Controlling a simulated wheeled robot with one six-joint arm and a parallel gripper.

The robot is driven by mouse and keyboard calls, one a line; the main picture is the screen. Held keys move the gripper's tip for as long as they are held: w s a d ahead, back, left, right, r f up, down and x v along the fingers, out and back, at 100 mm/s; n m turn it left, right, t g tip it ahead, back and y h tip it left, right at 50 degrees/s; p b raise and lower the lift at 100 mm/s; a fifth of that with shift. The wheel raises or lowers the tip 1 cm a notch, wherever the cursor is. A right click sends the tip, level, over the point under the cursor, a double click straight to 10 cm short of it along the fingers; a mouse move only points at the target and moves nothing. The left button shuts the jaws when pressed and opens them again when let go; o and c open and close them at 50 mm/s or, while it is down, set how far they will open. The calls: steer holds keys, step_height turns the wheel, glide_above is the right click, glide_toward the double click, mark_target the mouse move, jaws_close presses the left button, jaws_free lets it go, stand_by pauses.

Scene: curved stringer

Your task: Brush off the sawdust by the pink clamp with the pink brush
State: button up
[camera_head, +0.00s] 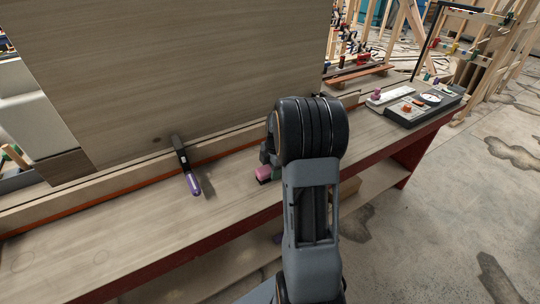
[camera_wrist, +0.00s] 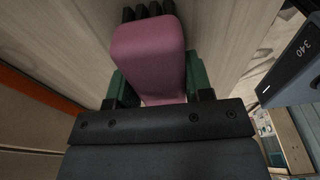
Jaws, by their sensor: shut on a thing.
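My gripper (camera_wrist: 153,100) is shut on the pink brush (camera_wrist: 150,55), which fills the middle of the wrist view between green finger pads. Dark bristle tufts show beyond its far end. In the head view the pink brush (camera_head: 264,172) is low over the workbench top, left of my arm; whether it touches the wood I cannot tell. A clamp with a purple handle (camera_head: 193,184) is fixed at the bench's back edge, to the left of my gripper. I cannot make out a pink clamp or any sawdust; my arm hides part of the bench.
The long workbench (camera_head: 100,240) has a raised back rail and a large upright wood panel (camera_head: 180,70) behind it. A dark tray (camera_head: 424,106) with small items and a white board (camera_head: 390,95) lie at the far right end. The bench's left front is clear.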

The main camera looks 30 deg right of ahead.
steer(key=shift+a, duration=0.45)
steer(key=shift+a+r, duration=0.2)
steer(key=shift+r, duration=0.05)
steer(key=shift+w+r+p, duration=0.1)
steer(key=shift+r+p, duration=0.45)
steer(key=shift+r, duration=0.4)
steer(key=shift+d+r+p, duration=0.1)
steer(key=shift+r+p, duration=1.9)
steer(key=shift+r, duration=0.95)
